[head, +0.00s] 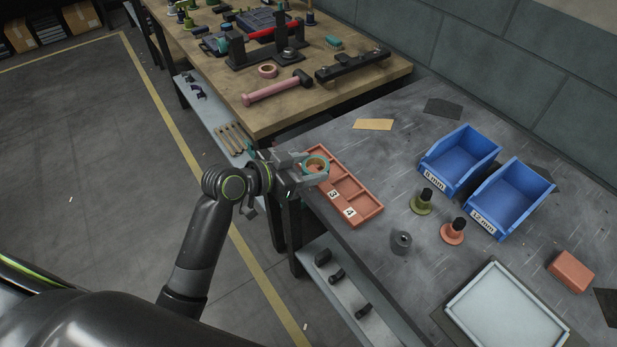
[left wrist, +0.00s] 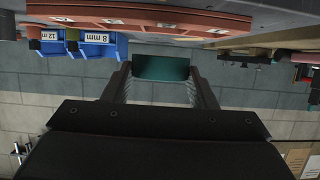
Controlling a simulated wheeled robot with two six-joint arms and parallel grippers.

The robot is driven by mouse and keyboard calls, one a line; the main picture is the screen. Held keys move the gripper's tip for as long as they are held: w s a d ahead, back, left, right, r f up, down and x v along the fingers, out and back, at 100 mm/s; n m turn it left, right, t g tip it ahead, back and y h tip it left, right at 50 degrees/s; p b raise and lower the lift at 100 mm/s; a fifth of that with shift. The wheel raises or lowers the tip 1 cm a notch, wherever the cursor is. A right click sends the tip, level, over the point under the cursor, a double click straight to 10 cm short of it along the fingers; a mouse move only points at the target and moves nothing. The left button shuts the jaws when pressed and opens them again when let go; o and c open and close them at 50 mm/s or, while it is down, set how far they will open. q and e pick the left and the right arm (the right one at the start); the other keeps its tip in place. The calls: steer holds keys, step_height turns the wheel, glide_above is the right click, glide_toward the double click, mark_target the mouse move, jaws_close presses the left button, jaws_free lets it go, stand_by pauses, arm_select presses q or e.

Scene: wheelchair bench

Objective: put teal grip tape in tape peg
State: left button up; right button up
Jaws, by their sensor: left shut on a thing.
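My left gripper (head: 308,167) is shut on the teal grip tape (head: 316,161), a teal ring with a tan inside. It holds the ring over the far left end of an orange compartment tray (head: 366,214); the height of the gap is hard to tell. In the left wrist view the teal tape (left wrist: 161,68) sits between the two fingers of my left gripper (left wrist: 162,82). A green-based spool or peg (head: 421,202) and an orange-based one (head: 453,232) stand on the grey bench; I cannot tell which, if either, is the tape peg. My right gripper is not in view.
Blue bins labelled 8 mm (head: 459,160) and 12 mm (head: 511,199) stand behind the pegs. A grey roll (head: 401,243), an orange block (head: 571,271) and a pale tray (head: 508,311) share the bench. A wooden bench (head: 330,99) with tools stands beyond.

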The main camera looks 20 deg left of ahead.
arm_select(q)
steer(key=shift+f, duration=1.55)
steer(key=shift+f, duration=0.15)
steer(key=o, duration=0.9)
steer(key=shift+o, duration=0.2)
steer(key=shift+s+r, duration=0.1)
steer(key=shift+r, duration=0.15)
steer(key=v, duration=1.1)
steer(key=shift+s+a+r, duration=0.25)
